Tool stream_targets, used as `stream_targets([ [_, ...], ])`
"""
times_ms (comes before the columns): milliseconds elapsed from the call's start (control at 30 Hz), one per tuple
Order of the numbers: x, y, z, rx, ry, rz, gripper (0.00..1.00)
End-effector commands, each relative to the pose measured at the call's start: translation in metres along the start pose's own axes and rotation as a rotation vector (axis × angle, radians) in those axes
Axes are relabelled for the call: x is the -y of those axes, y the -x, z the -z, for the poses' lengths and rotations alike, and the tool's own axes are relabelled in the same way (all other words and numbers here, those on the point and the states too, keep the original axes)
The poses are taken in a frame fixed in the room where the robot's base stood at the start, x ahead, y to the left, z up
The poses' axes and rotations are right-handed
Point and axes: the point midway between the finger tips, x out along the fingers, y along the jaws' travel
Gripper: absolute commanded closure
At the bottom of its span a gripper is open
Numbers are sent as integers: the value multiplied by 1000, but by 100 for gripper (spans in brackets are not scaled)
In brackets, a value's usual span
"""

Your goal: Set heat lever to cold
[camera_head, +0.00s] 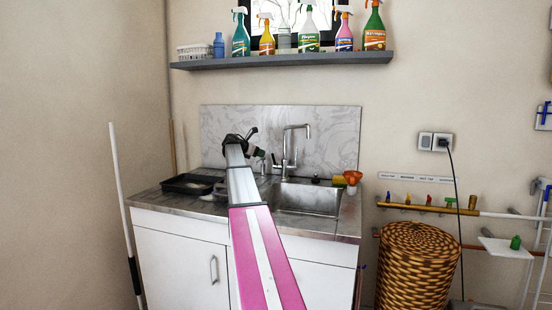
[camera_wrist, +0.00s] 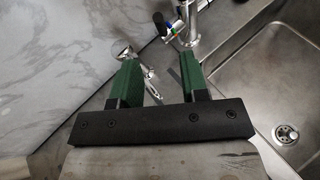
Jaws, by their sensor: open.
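The chrome faucet (camera_head: 290,150) stands behind the sink's left side, with a tall bent spout. In the wrist view its body (camera_wrist: 190,32) is just beyond my right finger, with a blue mark near the top edge. A small lever-like part (camera_wrist: 161,22) sticks out to the left of the body; I cannot clearly tell its setting. My gripper (camera_wrist: 158,70) is open, with green fingers apart and nothing held between them. In the head view my gripper (camera_head: 257,152) is just left of the faucet, and my arm hides part of the counter.
The steel sink basin (camera_head: 305,198) lies to the right of my arm. A black tray (camera_head: 190,184) sits on the counter at left. The marble backsplash (camera_head: 225,118) stands close behind. A shelf (camera_head: 290,61) with spray bottles hangs above. An orange funnel (camera_head: 352,178) is at right.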

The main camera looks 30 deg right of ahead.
Motion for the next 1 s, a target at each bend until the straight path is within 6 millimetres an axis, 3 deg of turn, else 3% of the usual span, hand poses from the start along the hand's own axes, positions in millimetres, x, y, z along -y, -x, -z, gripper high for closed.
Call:
stream_targets([
  [267, -1, -19, 0, 1, 5, 1, 59],
  [700, -1, -93, -1, 0, 3, 1, 59],
  [1000, 0, -108, 0, 0, 3, -1, 59],
])
